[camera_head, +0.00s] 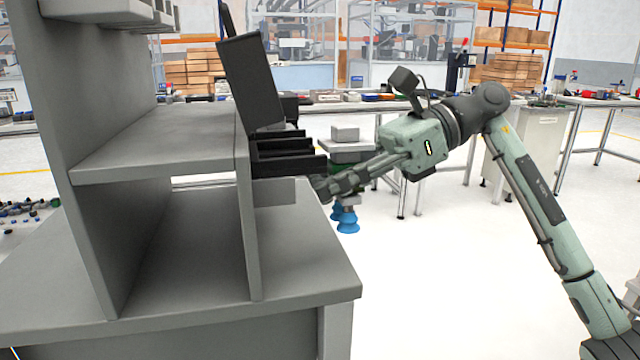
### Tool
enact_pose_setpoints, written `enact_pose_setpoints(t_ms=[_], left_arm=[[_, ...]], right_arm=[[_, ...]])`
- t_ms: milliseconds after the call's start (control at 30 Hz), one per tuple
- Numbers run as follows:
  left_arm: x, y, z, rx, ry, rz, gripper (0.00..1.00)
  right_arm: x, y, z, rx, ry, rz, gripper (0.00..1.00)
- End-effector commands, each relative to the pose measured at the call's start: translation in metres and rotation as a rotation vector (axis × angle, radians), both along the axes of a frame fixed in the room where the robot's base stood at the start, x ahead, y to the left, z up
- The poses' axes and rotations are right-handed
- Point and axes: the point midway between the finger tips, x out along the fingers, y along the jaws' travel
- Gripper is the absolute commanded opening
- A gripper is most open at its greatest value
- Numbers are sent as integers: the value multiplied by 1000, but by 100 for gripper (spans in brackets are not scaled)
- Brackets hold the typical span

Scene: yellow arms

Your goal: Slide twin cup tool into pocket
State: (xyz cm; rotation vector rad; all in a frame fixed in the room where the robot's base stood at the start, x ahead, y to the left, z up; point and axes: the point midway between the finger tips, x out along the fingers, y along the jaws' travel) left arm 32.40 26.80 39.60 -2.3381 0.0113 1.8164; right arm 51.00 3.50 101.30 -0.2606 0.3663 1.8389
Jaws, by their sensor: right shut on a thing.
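The twin cup tool shows as two blue bellows cups (348,222) hanging below my right gripper (328,188), just right of the grey bench unit. The upper part of the tool is mostly hidden by the gripper. The right gripper reaches in from the right and is shut on the tool. A black slotted holder (288,158) is fixed at the right side of the unit, a little above and left of the gripper; it looks like the pocket. I cannot tell whether the tool touches it. My left gripper is not in view.
A grey shelf unit (150,150) with an upright panel stands on a grey bench top (300,285) at the left. A dark screen-like panel (252,80) rises above the holder. The floor right of the bench is clear. Tables and boxes stand farther back.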

Motion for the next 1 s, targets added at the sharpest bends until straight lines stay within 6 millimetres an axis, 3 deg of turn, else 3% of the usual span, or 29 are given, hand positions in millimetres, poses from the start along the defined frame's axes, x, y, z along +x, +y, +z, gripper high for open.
enact_pose_setpoints(t_ms=[1000], left_arm=[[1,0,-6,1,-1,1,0]], right_arm=[[-3,-1,3,2,-1,0,0]])
